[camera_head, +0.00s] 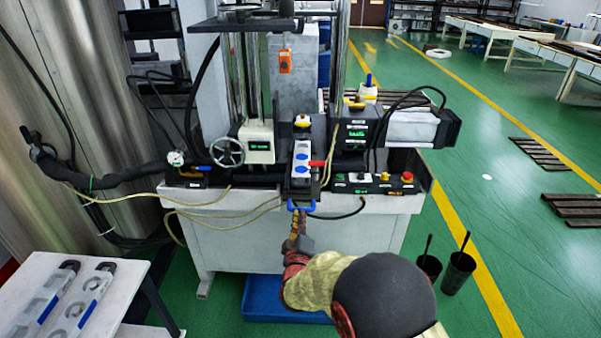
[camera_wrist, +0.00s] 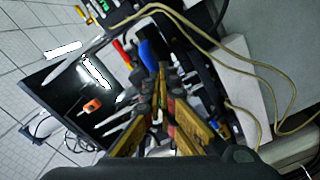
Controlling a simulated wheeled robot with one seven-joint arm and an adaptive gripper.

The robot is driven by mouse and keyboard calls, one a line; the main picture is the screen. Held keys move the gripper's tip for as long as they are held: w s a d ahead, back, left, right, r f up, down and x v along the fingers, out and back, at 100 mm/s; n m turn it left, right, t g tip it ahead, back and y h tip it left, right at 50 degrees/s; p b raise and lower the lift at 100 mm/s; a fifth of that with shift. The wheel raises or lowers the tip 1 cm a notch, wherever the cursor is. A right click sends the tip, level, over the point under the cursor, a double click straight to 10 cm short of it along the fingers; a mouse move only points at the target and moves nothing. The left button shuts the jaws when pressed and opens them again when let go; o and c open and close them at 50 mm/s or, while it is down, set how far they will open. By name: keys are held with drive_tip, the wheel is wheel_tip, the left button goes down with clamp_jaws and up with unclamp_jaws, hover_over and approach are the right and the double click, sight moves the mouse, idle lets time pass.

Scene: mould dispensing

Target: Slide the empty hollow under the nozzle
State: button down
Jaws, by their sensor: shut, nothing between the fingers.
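A narrow pale mould (camera_head: 301,177) lies lengthwise on the machine's middle track, with two blue round spots on top. I cannot tell clearly which hollow is empty. A blue handle (camera_head: 301,207) is at its near end and also shows in the wrist view (camera_wrist: 151,54). My gripper (camera_head: 298,218) is just in front of the handle, its gold fingers shut and empty. In the wrist view its fingertips (camera_wrist: 162,72) are close to the blue handle; whether they touch is unclear. A yellow-and-white capped part (camera_head: 302,121) stands behind the mould; the nozzle tip is not clearly visible.
A red lever (camera_head: 318,163) sticks out right of the mould. A handwheel (camera_head: 227,152) is at left and a control box with a red button (camera_head: 407,177) at right. Loose cables hang along the front. A white table (camera_head: 25,270) holds two more moulds.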

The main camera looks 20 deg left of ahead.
drive_tip(key=shift+x, duration=0.85)
idle(1.0)
drive_tip(key=v, duration=0.7)
drive_tip(key=shift+p, duration=0.45)
